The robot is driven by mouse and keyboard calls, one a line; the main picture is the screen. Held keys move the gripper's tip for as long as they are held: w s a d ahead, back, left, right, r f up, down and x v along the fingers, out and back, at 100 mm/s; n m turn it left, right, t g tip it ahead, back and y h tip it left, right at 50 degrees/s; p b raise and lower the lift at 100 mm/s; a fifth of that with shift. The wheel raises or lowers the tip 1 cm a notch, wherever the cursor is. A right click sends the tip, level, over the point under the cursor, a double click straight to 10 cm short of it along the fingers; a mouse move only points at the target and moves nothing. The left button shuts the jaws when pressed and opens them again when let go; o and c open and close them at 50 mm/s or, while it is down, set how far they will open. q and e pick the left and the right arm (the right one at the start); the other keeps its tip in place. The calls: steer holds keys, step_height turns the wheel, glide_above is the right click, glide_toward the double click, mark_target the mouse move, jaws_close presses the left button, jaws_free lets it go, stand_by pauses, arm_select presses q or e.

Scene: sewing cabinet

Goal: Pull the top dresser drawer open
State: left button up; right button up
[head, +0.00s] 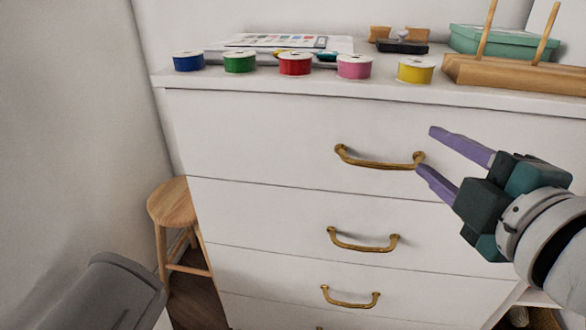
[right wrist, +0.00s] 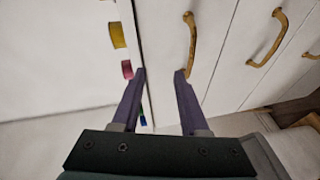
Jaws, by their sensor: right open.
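The white dresser's top drawer (head: 250,135) is closed, its front flush with the drawers below. Its curved brass handle (head: 380,164) runs nearly level, and it also shows in the right wrist view (right wrist: 191,42). My right gripper (head: 427,149) is open and empty at the right end of this handle, fingers pointing left. In the right wrist view the gripper (right wrist: 160,73) has one fingertip close to the near end of the handle; the handle lies ahead of that finger, not clearly between the two. Contact cannot be told. My left gripper is not in view.
Lower drawers have similar handles (head: 362,241) (head: 350,298). Ribbon spools, such as a red one (head: 295,65), line the dresser top (head: 210,83). A wooden spool rack (head: 510,75) stands at its right. A wooden stool (head: 175,202) is at the left, near the wall.

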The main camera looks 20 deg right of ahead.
steer(key=n+t+y+b, duration=0.1)
steer(key=n+b, duration=0.1)
steer(key=b, duration=0.2)
glide_toward(378, 167)
steer(key=w, duration=0.1)
arm_select(q)
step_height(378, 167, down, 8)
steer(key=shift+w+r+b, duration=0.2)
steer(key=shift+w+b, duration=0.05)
steer(key=shift+b, duration=0.2)
arm_select(e)
steer(key=shift+n+y, duration=0.3)
steer(key=w, duration=0.3)
steer(key=w+d, duration=0.1)
steer(key=w, duration=0.2)
steer(key=w+d+f, duration=0.1)
steer(key=w, duration=0.2)
steer(key=shift+w, duration=0.25)
steer(key=shift+c, duration=0.4)
jaws_close()
